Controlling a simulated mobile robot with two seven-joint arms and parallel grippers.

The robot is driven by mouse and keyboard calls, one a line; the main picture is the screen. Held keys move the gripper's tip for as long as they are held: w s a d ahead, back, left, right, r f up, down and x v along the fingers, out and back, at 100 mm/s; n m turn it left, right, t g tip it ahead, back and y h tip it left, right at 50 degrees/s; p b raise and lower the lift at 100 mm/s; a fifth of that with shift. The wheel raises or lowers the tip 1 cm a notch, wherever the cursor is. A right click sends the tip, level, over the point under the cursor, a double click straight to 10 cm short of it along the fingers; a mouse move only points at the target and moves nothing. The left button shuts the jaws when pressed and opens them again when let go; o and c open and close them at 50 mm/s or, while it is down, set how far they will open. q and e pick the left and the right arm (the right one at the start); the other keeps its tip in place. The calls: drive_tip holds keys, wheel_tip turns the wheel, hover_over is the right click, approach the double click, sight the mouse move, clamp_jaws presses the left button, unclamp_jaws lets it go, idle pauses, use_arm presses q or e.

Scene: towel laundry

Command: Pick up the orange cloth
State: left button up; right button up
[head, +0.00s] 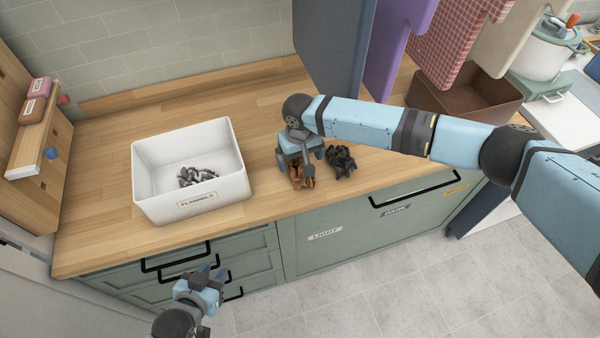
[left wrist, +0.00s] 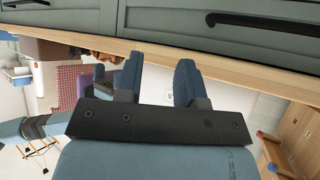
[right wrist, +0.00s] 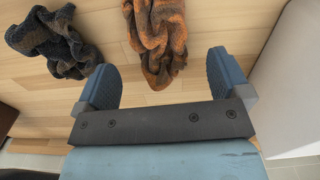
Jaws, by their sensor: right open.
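The orange and grey cloth (head: 297,181) lies crumpled on the wooden counter, partly hidden by my right gripper in the head view. In the right wrist view, the cloth (right wrist: 158,35) lies ahead of my right gripper (right wrist: 163,72). Its near end reaches between the open fingers, nothing gripped. In the head view, my right gripper (head: 299,158) points down at the cloth from above. My left gripper (head: 213,277) is low in front of the drawers, away from the cloth. Its fingers (left wrist: 157,78) are apart and empty in the left wrist view.
A dark grey cloth (head: 341,160) lies right beside the orange one. A white bin (head: 150,183) labelled FLANNELS, with a grey cloth (head: 198,176) inside, stands to the left. A brown bin (head: 440,97) and hanging towels (head: 400,35) are at the right. The counter's back is clear.

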sight(300, 165)
drive_tip(key=shift+f, duration=0.25)
drive_tip(key=shift+f+b, duration=0.35)
drive_tip(key=shift+b, duration=0.3)
wheel_tip(300, 165, down, 4)
drive_tip(key=b, duration=0.4)
drive_tip(key=shift+f+b, duration=0.1)
drive_tip(key=shift+b, duration=0.3)
drive_tip(key=shift+c, duration=0.2)
drive_tip(key=c, duration=1)
drive_tip(key=shift+o, duration=0.2)
